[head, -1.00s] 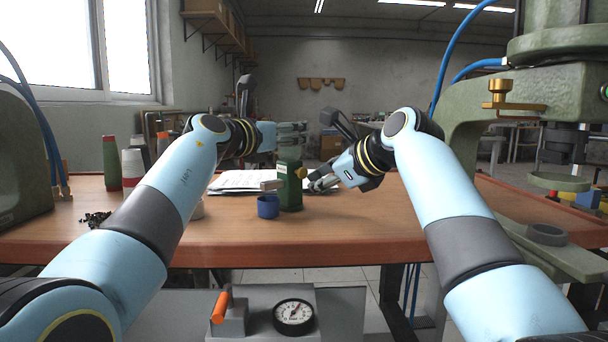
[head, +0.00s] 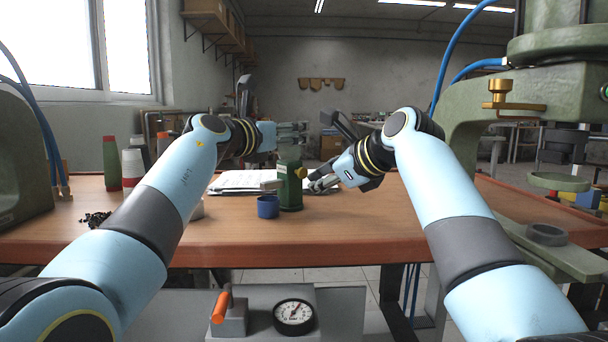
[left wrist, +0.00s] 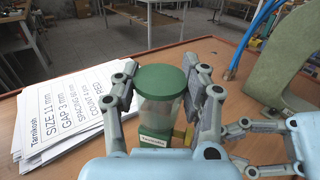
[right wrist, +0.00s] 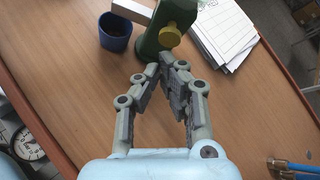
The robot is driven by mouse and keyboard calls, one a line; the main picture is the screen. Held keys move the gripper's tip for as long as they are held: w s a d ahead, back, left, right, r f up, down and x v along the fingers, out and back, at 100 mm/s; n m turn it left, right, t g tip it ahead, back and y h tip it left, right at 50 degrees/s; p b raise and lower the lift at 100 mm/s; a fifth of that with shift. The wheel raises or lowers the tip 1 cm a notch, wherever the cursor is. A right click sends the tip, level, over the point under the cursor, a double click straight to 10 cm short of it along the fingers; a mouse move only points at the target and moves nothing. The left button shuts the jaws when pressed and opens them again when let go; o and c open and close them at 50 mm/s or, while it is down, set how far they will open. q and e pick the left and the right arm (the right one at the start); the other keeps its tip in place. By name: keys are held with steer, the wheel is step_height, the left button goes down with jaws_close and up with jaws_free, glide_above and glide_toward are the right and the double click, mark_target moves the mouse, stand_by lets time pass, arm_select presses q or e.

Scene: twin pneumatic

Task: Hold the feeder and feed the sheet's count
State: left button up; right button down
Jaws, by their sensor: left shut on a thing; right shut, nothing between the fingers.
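The feeder (head: 290,194) stands upright on the table, with a green body, clear upper cylinder, green lid (left wrist: 160,80) and brass knob (head: 302,173). My left gripper (left wrist: 165,88) is shut around its clear upper part. My right gripper (head: 318,184) is shut and empty beside the feeder, its tips just below the knob (right wrist: 170,37) in the right wrist view; contact cannot be told. A blue cup (head: 268,207) stands by the feeder's pale spout (right wrist: 132,10). The printed sheet (left wrist: 65,125) reads size 11 mm and gap 3 mm; its count line is too small to read surely.
Green machines flank both sides. A dark ring (head: 547,235) lies at the right. The table's front middle is clear. A gauge (head: 293,316) sits below the front edge.

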steer(key=shift+w+a, duration=0.1)
steer(key=shift+w+a, duration=0.2)
stand_by(0.4)
steer(key=shift+w+a, duration=0.55)
steer(key=shift+w, duration=0.1)
stand_by(0.9)
steer(key=shift+s+d, duration=0.8)
steer(key=shift+s, duration=0.2)
steer(key=shift+s+d, duration=0.1)
steer(key=shift+s+d, duration=1.55)
steer(key=shift+s, duration=0.25)
stand_by(1.0)
